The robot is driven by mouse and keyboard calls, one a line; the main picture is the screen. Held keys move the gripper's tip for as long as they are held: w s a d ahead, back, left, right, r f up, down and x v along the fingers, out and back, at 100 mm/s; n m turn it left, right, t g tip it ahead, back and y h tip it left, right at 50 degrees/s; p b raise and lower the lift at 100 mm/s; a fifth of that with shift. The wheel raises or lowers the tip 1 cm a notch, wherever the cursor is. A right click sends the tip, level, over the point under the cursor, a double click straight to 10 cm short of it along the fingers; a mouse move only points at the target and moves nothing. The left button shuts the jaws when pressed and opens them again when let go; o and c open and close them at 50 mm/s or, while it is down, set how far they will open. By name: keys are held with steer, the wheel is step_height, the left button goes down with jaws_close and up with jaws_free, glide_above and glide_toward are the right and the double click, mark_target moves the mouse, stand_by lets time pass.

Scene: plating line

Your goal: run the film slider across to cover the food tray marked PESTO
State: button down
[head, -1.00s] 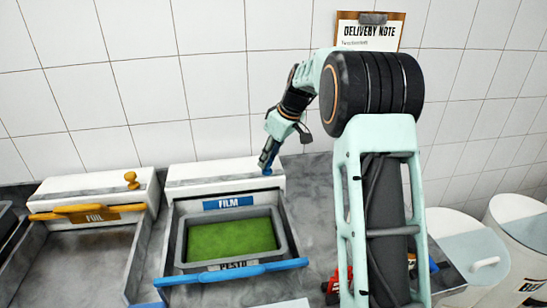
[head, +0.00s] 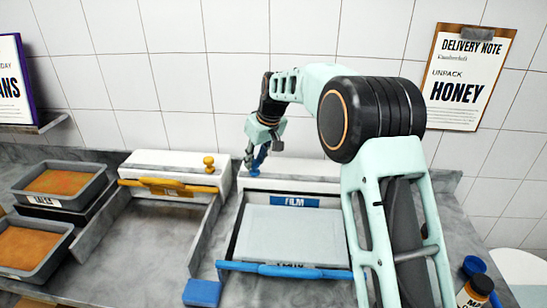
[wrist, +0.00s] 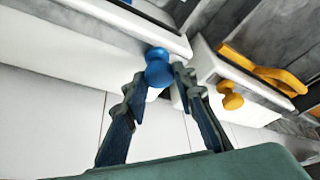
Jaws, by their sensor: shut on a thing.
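The film station (head: 318,168) is a white housing with a blue FILM label (head: 294,202). Its blue knob, the film slider (head: 255,171), stands at the housing's left end. My gripper (head: 255,160) is shut on this knob; the wrist view shows the fingers (wrist: 164,74) on both sides of the round blue knob (wrist: 158,72). The food tray in front (head: 290,235) is covered by a pale sheet, and no green food shows. Its front label is partly hidden by the blue bar (head: 285,270).
Left of it is the foil station (head: 165,165) with a yellow knob (head: 209,163) and yellow bar. Two trays of orange food (head: 65,182) stand farther left. A blue block (head: 202,292) lies in front. Jars (head: 478,290) stand at the lower right.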

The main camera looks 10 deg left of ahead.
steer(key=shift+a, duration=0.65)
steer(key=c, duration=1.6)
jaws_free()
steer(key=shift+d+r, duration=0.1)
steer(key=shift+r, duration=0.05)
steer(key=v, duration=1.1)
steer(key=shift+r, duration=0.35)
steer(key=shift+d, duration=0.15)
